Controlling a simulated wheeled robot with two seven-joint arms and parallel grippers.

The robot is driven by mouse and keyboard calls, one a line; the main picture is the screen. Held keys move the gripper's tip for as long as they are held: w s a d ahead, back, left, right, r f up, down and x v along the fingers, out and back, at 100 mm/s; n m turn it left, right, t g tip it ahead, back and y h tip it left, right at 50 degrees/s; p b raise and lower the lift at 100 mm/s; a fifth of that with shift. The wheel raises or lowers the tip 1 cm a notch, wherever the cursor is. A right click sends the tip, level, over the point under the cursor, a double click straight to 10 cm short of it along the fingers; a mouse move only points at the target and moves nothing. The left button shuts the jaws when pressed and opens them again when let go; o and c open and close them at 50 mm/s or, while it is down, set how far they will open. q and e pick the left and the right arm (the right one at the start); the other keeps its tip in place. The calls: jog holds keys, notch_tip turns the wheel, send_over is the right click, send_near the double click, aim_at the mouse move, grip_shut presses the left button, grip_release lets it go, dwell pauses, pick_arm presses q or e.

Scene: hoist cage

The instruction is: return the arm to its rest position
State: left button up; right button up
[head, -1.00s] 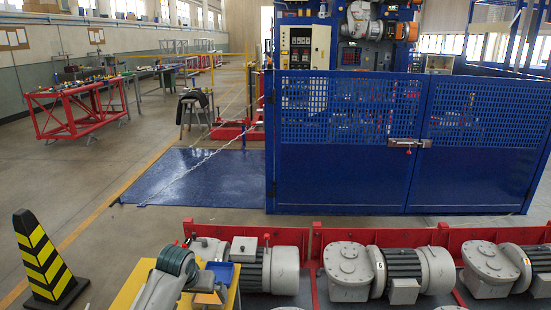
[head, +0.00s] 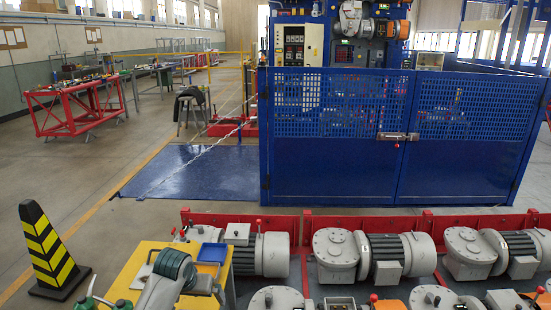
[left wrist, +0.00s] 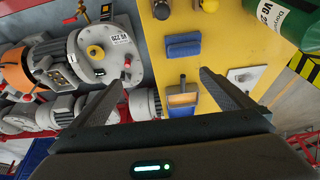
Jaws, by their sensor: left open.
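My left arm (head: 165,281) comes in low in the head view, over the yellow bench (head: 124,281). Its gripper (head: 217,290) shows small and partly hidden near the bench's right edge. In the left wrist view my left gripper (left wrist: 165,80) is open, with its two fingers spread and nothing between them. The fingers look apart from both. My right gripper is not in view.
Grey geared motors (head: 335,255) stand in a red-edged rack (head: 475,222) right of the bench. A green container (left wrist: 284,15) stands near the bench edge. A black-yellow cone (head: 46,250) is at left. The blue cage gate (head: 335,135) is shut. Floor beyond the cone is clear.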

pick_arm(q)
jog(key=shift+m, duration=0.3)
jog(key=s+f, duration=0.4)
jog(key=s, duration=0.1)
jog(key=s+d+f, duration=0.1)
jog(key=s+f, duration=0.1)
jog(key=s, duration=0.1)
jog(key=shift+s+f, duration=0.15)
jog(key=shift+s, duration=0.1)
jog(key=s+a+f+m+g, duration=0.1)
jog(key=s+f, duration=0.2)
jog(key=s, duration=3.2)
jog(key=w+d+f+t, duration=0.1)
jog(key=w+d+f, duration=0.15)
jog(key=f, duration=0.65)
jog(key=w+d+f+t, duration=0.1)
jog(key=w+f, duration=0.3)
jog(key=f, duration=0.5)
notch_tip(320, 180, down, 16)
jog(key=s+d+t+h, duration=0.2)
jog(key=shift+s+d+r+m, duration=0.15)
jog(key=shift+s+d+m, duration=0.15)
jog(key=shift+s+d, duration=0.05)
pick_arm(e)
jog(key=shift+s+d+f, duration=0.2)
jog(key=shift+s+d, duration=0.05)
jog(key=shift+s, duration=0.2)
